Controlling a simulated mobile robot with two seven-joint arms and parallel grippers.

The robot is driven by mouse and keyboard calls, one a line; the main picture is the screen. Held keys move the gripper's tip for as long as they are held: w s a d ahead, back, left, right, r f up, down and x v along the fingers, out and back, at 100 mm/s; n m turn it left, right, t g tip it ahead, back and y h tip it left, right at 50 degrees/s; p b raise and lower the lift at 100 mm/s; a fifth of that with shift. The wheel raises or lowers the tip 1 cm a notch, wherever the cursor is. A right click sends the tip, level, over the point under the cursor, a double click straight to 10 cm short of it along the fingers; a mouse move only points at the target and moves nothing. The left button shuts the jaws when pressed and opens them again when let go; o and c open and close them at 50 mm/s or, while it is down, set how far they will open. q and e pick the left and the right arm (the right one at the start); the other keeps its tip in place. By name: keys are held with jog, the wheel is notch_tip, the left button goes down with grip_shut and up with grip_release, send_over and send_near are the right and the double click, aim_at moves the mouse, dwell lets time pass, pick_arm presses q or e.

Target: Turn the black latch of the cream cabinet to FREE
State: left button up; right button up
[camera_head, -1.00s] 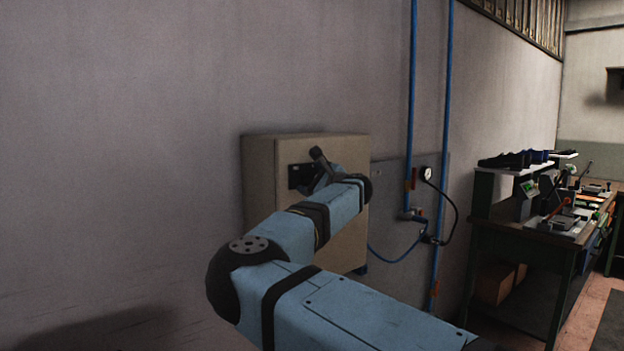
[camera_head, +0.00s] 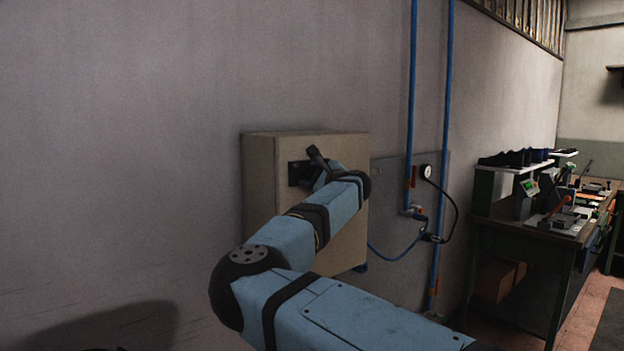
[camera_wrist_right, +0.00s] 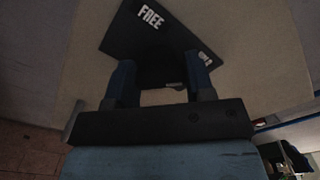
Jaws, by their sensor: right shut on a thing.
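The cream cabinet (camera_head: 258,200) hangs on the wall in the middle of the head view. A black latch plate (camera_head: 297,174) is on its front, partly covered by my right gripper and wrist. In the right wrist view the black plate (camera_wrist_right: 135,38) looks tilted and carries the white word FREE; another white mark by the right finger is partly covered. My right gripper (camera_wrist_right: 159,64) has its two blue-grey fingers at this plate. It is shut on the latch, whose gripped part is mostly hidden between the fingers. My left gripper is not in view.
Right of the cabinet, a grey panel (camera_head: 388,185) carries a gauge (camera_head: 426,172) and hoses. Blue pipes (camera_head: 445,90) run up the wall. A workbench (camera_head: 520,240) with tools stands farther right. The wall left of the cabinet is bare.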

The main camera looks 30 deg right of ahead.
jog(key=n, duration=0.1)
jog(key=n+b, duration=0.1)
jog(key=n, duration=0.1)
jog(key=shift+f, duration=0.3)
jog(key=shift+n+b, duration=0.6)
jog(key=shift+n, duration=0.4)
jog(key=n, duration=0.2)
jog(key=shift+n+b, duration=0.35)
jog(key=shift+n, duration=0.05)
jog(key=n, duration=0.4)
jog(key=shift+b, duration=0.3)
jog(key=n, duration=0.3)
jog(key=shift+r+n, duration=0.1)
jog(key=shift+n, duration=0.2)
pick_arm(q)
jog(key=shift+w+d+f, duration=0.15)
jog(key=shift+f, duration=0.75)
pick_arm(e)
jog(key=shift+n, duration=0.8)
jog(key=shift+a, duration=0.1)
